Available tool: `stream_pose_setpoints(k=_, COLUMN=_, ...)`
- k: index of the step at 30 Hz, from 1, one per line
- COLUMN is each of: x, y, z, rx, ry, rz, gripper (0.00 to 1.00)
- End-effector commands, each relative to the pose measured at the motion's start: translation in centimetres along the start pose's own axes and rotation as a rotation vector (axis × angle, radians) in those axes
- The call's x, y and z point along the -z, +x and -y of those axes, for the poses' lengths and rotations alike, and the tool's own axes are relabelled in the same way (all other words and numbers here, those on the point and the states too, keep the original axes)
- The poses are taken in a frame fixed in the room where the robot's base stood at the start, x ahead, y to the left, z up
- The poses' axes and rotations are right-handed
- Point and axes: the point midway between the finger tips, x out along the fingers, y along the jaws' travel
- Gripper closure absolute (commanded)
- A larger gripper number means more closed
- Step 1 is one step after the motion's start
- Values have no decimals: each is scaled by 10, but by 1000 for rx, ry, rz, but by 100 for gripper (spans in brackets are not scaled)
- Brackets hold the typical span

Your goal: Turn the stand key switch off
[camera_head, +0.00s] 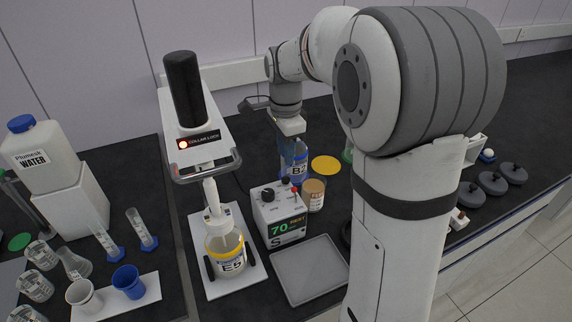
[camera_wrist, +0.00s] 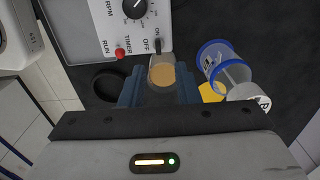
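The stand's control box (camera_head: 280,226) shows a green "70" on its front, with a black knob and small switches on top. In the wrist view, the box top (camera_wrist: 95,20) carries an RPM dial (camera_wrist: 134,8), a red button (camera_wrist: 120,54) by RUN and TIMER, and a small dark switch (camera_wrist: 157,46) beside the OFF and ON lettering. I cannot tell which way the switch points. My gripper (camera_head: 290,126) is above and behind the box. Its blue fingers (camera_wrist: 160,88) are apart, with nothing clearly held; a beaker shows beyond the gap.
The stirrer stand (camera_head: 195,125) with bottle E5 (camera_head: 228,258) is at left. A grey tray (camera_head: 308,270) lies in front. A yellow disc (camera_head: 326,165) lies behind.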

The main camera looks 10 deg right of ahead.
Motion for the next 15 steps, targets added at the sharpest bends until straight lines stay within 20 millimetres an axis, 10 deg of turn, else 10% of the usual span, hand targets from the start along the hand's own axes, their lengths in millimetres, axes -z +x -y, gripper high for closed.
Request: stream_pose_setpoints(k=15, x=-1, y=70, z=-1, rx=-3, ry=0, rz=0, gripper=71)
